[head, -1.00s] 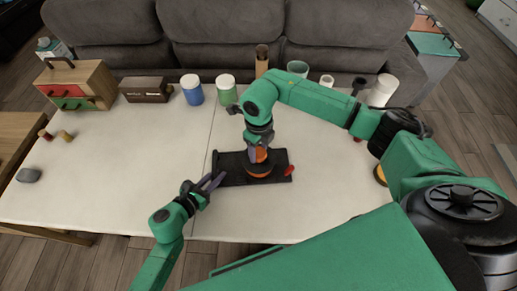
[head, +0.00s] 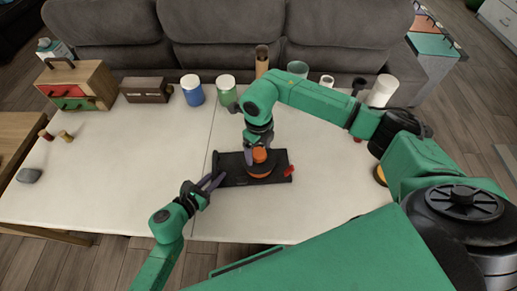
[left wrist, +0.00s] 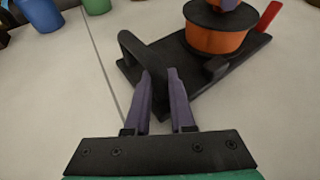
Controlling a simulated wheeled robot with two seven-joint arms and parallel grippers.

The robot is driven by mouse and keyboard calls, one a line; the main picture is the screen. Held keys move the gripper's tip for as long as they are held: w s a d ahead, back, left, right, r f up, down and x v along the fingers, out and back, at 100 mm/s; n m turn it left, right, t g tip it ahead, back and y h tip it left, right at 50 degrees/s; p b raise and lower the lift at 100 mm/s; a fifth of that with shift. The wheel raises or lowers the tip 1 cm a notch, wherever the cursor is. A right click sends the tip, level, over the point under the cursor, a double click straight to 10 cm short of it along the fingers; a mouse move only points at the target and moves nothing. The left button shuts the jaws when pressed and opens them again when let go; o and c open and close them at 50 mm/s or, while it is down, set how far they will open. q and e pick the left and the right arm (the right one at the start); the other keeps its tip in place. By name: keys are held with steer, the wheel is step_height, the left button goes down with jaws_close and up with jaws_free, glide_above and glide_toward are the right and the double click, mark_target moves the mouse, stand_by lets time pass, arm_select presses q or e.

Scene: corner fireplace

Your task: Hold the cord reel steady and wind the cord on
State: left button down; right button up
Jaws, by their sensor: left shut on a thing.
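The cord reel has a dark flat base (head: 230,171) on the white table, with an orange drum (left wrist: 216,40) under a dark disc. An orange knob (head: 260,155) stands on top. My left gripper (head: 215,181) is shut on the dark upright handle at the base's left end; the left wrist view shows the handle (left wrist: 135,55) at its fingertips. My right gripper (head: 254,150) reaches down from above at the orange knob, its fingers beside it. Whether they close on it is not clear. A red piece (head: 289,171) sits at the base's right end. No loose cord is distinguishable.
A wooden drawer box (head: 77,84), a dark box (head: 146,90), a blue jar (head: 192,90) and a green jar (head: 226,90) stand along the back edge. Several cups stand behind my right arm.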

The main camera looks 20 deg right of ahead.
step_height(320, 180, up, 12)
stand_by(0.3)
arm_select(q)
steer(key=c, duration=0.7)
jaws_free()
steer(key=o, duration=0.6)
